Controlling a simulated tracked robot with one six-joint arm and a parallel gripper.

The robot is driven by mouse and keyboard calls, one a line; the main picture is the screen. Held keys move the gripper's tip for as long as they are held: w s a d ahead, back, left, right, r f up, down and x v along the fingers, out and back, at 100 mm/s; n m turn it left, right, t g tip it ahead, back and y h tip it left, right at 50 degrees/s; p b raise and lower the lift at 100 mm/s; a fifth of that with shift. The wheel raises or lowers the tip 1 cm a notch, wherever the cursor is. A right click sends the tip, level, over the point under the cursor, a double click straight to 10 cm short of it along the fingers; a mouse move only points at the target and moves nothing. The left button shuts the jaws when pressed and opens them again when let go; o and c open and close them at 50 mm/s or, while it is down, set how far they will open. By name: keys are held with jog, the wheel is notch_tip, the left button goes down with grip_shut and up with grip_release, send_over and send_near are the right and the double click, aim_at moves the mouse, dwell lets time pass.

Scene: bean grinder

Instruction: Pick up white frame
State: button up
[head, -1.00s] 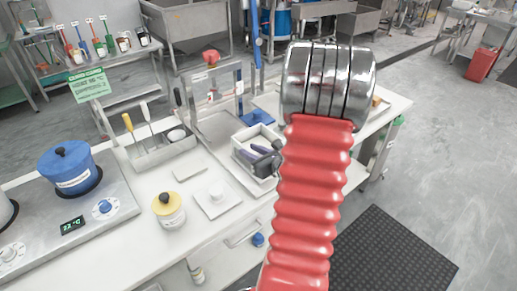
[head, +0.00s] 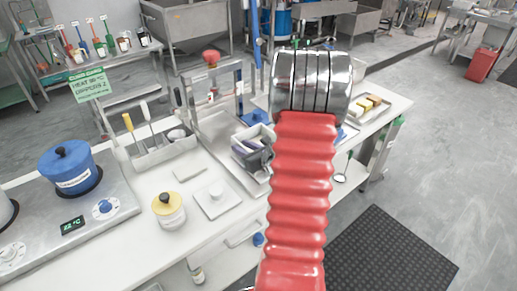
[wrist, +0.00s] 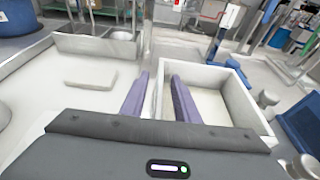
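The white frame (wrist: 232,94) is a rectangular, open-topped white piece on the worktop, at right of centre in the wrist view. It also shows in the head view (head: 259,130), partly hidden by my gripper and arm. My gripper (wrist: 160,77) is open, with two purple fingers pointing forward. In the wrist view the frame's left wall lies between the fingers, the right finger on the inner side and the left finger outside. In the head view my gripper (head: 247,148) is at the frame's left part. I cannot tell whether the fingers touch the wall.
A utensil tray (head: 165,152) and a flat white block (head: 190,173) are left of the frame. A metal stand (head: 208,108) rises behind it. A square plate with a knob (head: 215,199) and a yellow-lidded jar (head: 169,210) stand in front. A blue pot (head: 69,168) is far left.

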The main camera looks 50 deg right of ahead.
grip_shut()
dwell(0.3)
jog(key=shift+r, duration=0.15)
jog(key=shift+r, duration=4.9)
